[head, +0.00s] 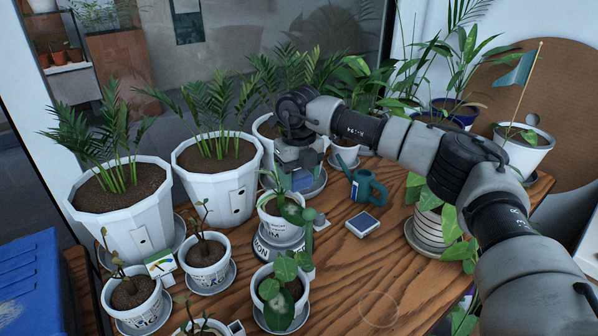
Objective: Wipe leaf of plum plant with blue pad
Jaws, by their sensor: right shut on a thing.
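My right arm reaches in from the right. Its gripper (299,182) is shut on the blue pad (302,180), partly hidden by the jaws, just above a small white pot. That potted plant (278,206) stands on a grey round base in the middle of the table, with partly readable lettering ending in "UM", so it appears to be the plum plant. Its leaves (292,213) are close below the pad; I cannot tell if they touch. My left gripper is not in view.
A teal watering can (367,187) and a small white-framed blue block (363,223) lie to the right. Large white palm pots (221,178) stand at left, small pots (206,256) in front. The wooden table (355,275) is clear at front right.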

